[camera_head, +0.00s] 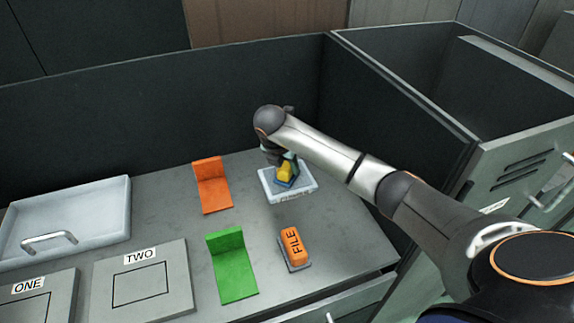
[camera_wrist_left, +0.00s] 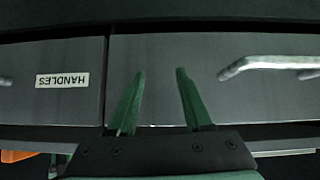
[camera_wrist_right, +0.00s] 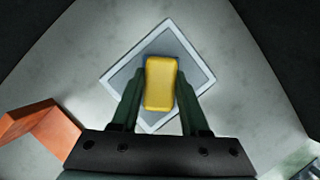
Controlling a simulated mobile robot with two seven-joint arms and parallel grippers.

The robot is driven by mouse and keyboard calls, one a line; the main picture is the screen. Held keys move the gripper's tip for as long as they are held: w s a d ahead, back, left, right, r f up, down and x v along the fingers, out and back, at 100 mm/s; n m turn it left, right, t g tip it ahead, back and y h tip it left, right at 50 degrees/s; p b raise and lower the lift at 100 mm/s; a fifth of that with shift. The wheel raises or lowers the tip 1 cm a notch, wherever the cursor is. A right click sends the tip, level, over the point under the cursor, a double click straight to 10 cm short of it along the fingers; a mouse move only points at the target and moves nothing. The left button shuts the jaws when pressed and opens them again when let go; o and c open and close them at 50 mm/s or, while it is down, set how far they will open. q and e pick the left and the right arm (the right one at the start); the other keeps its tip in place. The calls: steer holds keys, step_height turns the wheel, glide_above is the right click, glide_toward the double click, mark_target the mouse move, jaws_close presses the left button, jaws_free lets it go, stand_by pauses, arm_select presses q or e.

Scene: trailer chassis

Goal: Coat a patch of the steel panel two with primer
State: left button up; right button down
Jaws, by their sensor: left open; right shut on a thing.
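Panel two (camera_head: 142,281) is a grey plate with a TWO label and a black outlined square, flat on the bench at the lower left of the head view. The outlined square looks bare grey. My right gripper (camera_head: 284,166) is shut on a yellow block (camera_head: 286,172), at or just above a shallow white-rimmed tray (camera_head: 310,186) with a grey-blue inside. The right wrist view shows the yellow block (camera_wrist_right: 160,83) between the fingers, over the tray (camera_wrist_right: 207,72); I cannot tell if it touches the tray floor. My left gripper (camera_wrist_left: 160,72) is open and empty, before a drawer front labelled HANDLES (camera_wrist_left: 62,80).
Panel one (camera_head: 35,300) lies left of panel two. A pale tray with a handle (camera_head: 70,218) is at the left. Dark walls close the back and right.

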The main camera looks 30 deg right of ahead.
mark_target(287, 165)
steer(key=shift+r+p, duration=2.35)
steer(key=shift+r, duration=1.15)
arm_select(q)
step_height(287, 165, up, 5)
steer(key=shift+f, duration=0.1)
steer(key=shift+s, duration=0.1)
